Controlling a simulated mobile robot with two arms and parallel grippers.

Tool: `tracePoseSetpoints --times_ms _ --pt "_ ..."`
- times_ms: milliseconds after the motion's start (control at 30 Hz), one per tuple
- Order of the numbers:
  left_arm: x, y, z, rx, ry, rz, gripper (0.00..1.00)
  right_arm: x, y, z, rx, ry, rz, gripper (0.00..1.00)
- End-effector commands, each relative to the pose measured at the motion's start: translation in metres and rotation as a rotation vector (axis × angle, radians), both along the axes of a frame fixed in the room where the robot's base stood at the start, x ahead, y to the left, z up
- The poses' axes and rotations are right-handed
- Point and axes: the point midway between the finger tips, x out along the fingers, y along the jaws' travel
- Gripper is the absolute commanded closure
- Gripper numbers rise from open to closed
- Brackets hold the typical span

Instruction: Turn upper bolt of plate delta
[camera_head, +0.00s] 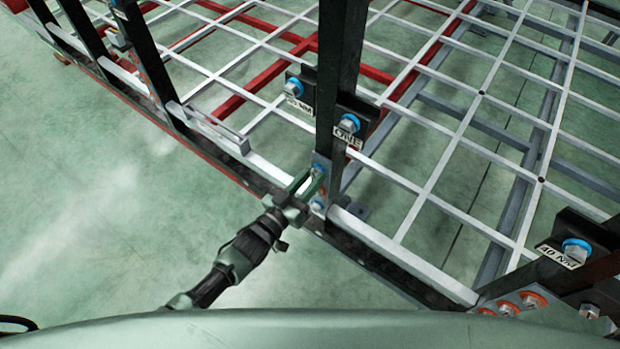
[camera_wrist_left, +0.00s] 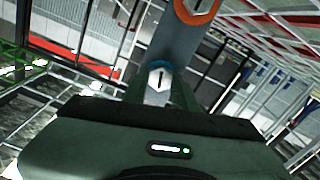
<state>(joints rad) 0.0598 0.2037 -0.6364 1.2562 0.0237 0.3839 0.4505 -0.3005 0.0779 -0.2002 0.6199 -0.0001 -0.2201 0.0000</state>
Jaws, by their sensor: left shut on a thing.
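A small grey plate (camera_head: 324,163) is fixed to the foot of the dark upright post in the middle of the head view. My left gripper (camera_head: 312,183) is at this plate, coming from the lower left. In the left wrist view the plate (camera_wrist_left: 193,45) stands ahead, and a blue-ringed bolt (camera_wrist_left: 157,77) sits between the fingers of my left gripper (camera_wrist_left: 158,98), which are shut on it. An orange-ringed bolt (camera_wrist_left: 197,8) is on the same plate, clear of the fingers. No letter on the plate can be read. My right gripper is not in view.
Blue-ringed bolts on dark blocks sit higher on the post (camera_head: 341,60), one beside a label (camera_head: 347,138). Another block with a "40 NM" label (camera_head: 558,256) is at the right. The white chassis grid (camera_head: 440,150) lies behind. The green floor at left is clear.

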Motion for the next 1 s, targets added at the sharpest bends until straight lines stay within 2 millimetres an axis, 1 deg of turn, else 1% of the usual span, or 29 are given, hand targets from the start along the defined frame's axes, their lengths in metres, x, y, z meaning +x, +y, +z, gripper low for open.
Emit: tracePoseSetpoints --times_ms 33,500,700,1000 --pt "0.003 -0.002 0.005 -0.043 0.016 -0.002 1.0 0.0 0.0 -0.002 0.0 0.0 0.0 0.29" --pt "0.003 -0.002 0.005 -0.359 0.244 -0.005 1.0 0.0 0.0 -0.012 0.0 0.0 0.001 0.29" --pt "0.003 -0.002 0.006 -0.44 0.303 -0.005 1.0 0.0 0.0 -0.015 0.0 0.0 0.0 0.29" --pt "0.003 -0.002 0.006 -0.49 0.339 -0.006 1.0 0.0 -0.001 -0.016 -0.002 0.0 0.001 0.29"
